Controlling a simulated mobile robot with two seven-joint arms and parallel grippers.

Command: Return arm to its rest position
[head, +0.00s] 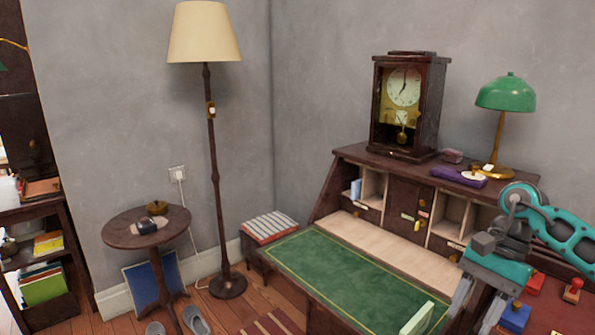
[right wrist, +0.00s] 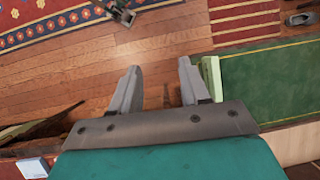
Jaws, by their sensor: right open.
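My right arm comes in from the right in the head view. Its gripper (head: 477,305) hangs fingers down in front of the desk's right part. In the right wrist view the gripper (right wrist: 160,88) has its two fingers apart, with only wooden floor visible between them. A pale green upright piece (head: 417,318) stands at the edge of the green desk top (head: 350,268). It also shows in the right wrist view (right wrist: 211,76), close beside the right-hand finger; I cannot tell if they touch. My left gripper does not show.
The desk carries a clock (head: 403,100), a green lamp (head: 506,95) and a purple item (head: 458,177). Red and blue items (head: 515,317) lie close to my right gripper. A floor lamp (head: 212,140) and round table (head: 125,228) stand left. Open floor shows below the gripper.

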